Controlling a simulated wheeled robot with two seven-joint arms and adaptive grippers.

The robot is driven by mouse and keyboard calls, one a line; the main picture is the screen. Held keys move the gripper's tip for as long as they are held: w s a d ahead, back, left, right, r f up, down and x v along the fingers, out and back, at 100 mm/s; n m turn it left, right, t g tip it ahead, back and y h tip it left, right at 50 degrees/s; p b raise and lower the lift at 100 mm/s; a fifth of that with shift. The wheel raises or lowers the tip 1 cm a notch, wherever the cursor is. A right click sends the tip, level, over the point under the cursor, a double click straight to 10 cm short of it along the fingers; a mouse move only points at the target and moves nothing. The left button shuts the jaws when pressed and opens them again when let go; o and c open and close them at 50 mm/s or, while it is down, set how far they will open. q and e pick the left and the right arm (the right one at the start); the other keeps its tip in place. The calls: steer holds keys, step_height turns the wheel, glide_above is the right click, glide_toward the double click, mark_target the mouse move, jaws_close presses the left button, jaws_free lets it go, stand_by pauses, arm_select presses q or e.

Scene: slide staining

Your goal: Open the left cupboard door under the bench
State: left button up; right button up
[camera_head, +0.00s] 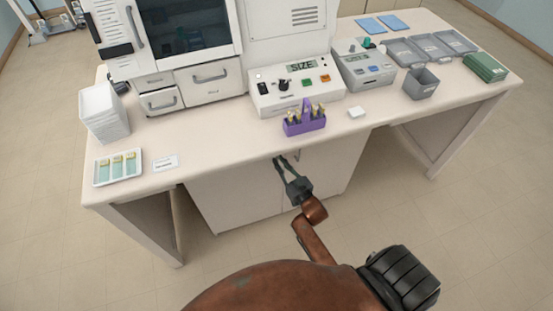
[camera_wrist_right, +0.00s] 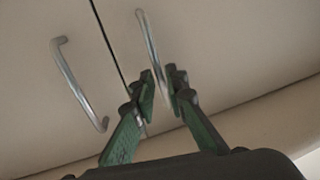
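The cupboard doors (camera_head: 245,190) under the bench look shut. In the wrist view, two upright metal bar handles flank the dark seam: a free handle (camera_wrist_right: 78,85) and a second handle (camera_wrist_right: 150,50) at my right gripper (camera_wrist_right: 163,88). The gripper's fingers are apart, one on each side of the second handle's near end; I cannot tell whether they touch it. In the head view my right gripper (camera_head: 283,161) is just below the bench's front edge, with a bar handle (camera_head: 298,155) visible to its right, so it appears to be at the left handle. My left gripper is out of view.
The bench top (camera_head: 215,140) overhangs the cupboard. A purple rack (camera_head: 304,124) stands on its edge just above my right gripper. A slide tray (camera_head: 117,167) and stacked white trays (camera_head: 103,113) stand at the left. The floor (camera_head: 420,215) before the bench is clear.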

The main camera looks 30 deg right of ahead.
steer(key=shift+w, duration=1.25)
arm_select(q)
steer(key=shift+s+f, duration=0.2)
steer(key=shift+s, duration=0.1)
arm_select(e)
steer(key=shift+c, duration=0.6)
jaws_close()
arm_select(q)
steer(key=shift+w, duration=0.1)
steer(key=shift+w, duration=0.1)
arm_select(e)
steer(key=shift+s, duration=0.1)
